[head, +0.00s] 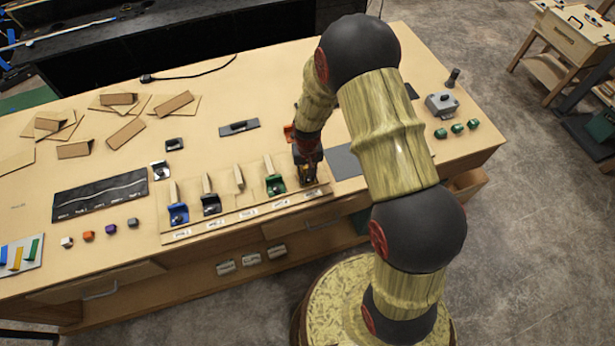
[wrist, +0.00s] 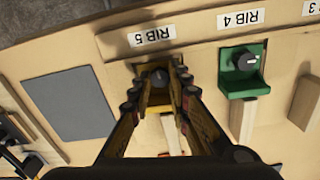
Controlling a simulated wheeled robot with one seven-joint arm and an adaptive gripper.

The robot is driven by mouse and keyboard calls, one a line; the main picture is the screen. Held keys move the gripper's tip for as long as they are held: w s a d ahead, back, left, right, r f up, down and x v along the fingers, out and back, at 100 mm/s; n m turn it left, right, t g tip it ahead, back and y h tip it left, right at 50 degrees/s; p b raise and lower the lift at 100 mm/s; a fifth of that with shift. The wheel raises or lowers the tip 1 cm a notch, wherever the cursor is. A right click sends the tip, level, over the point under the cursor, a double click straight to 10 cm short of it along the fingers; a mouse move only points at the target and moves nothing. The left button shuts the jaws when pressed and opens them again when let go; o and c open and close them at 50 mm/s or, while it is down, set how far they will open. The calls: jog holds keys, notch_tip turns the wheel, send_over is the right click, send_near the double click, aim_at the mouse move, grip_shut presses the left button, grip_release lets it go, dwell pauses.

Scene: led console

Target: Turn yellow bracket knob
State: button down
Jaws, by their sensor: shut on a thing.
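My gripper (wrist: 160,80) is over the RIB 5 place on the console and is shut on a dark round knob (wrist: 160,76). The knob sits between the two fingertips. Only small parts of the yellow bracket (wrist: 177,107) show between the fingers; the rest is hidden by them. The RIB 5 label (wrist: 152,35) is just beyond the fingertips in the wrist view. In the head view my gripper (head: 307,174) is at the right end of the bracket row and hides most of the yellow bracket.
A green bracket (wrist: 237,82) with its own knob is close to the right in the wrist view. Blue (head: 178,214) and black (head: 211,205) brackets stand farther left along the rib board. A flat grey plate (wrist: 74,104) lies left of the gripper. Cardboard pieces lie at the back left.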

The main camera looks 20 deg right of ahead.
aim_at(307, 178)
jog(key=shift+m, duration=0.8)
jog(key=shift+b, duration=0.3)
jog(key=c, duration=1.7)
grip_release()
jog(key=shift+o, duration=0.2)
jog(key=shift+r, duration=0.1)
notch_tip(307, 178, up, 12)
